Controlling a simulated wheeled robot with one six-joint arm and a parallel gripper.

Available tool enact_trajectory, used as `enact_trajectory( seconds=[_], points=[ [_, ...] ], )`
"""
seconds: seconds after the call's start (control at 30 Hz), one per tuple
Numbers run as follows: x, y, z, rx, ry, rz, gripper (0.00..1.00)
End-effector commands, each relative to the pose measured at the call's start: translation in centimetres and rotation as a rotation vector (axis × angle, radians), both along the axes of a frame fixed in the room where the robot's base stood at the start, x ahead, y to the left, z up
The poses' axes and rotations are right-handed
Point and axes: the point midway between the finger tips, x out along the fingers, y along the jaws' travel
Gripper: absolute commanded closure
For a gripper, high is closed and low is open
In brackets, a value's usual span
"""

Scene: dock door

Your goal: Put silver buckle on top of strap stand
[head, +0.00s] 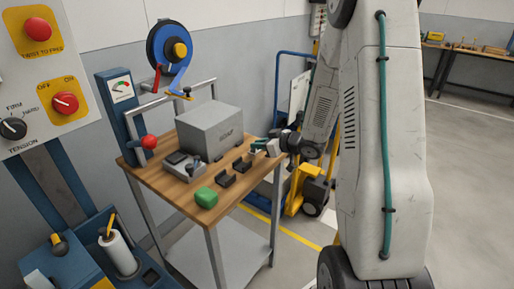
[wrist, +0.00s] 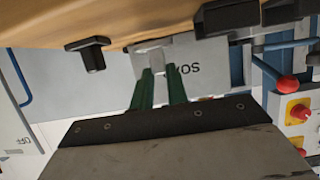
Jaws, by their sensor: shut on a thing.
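My gripper (wrist: 160,75) has green fingers closed on a small silver-grey piece, the silver buckle (wrist: 151,57), at their tips. In the head view my gripper (head: 256,148) is at the right edge of the wooden table, low over its top. The buckle is too small to make out clearly there. Low black stands (head: 226,180) (head: 242,166) are on the table just left of my gripper. A black T-shaped stand (wrist: 90,50) shows left of the fingers in the wrist view, apart from them. I cannot tell which is the strap stand.
A large grey box (head: 209,127) stands at the back of the wooden table (head: 172,191). A small grey device (head: 186,168) and a green block (head: 206,198) are in front of it. A red-knobbed lever (head: 148,142) is at the left. Bare wood shows at the front edge.

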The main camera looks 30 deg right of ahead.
Motion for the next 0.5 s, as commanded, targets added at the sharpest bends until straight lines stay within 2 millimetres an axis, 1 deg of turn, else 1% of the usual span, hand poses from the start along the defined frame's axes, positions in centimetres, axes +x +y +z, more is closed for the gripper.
enact_trajectory(
  seconds=[0.03, 0.13, 0.23, 0.47, 0.5],
  points=[
    [-0.2, -0.5, -0.9, 0.003, 0.002, -0.007, 1.00],
    [-0.4, -1.4, -1.8, 0.001, 0.000, -0.018, 1.00],
    [-0.4, -1.6, -1.8, 0.000, -0.002, -0.020, 1.00],
    [-0.4, -1.4, -2.0, 0.001, -0.002, -0.018, 1.00],
    [-0.4, -1.3, -2.0, 0.000, -0.002, -0.018, 0.79]
  ],
)
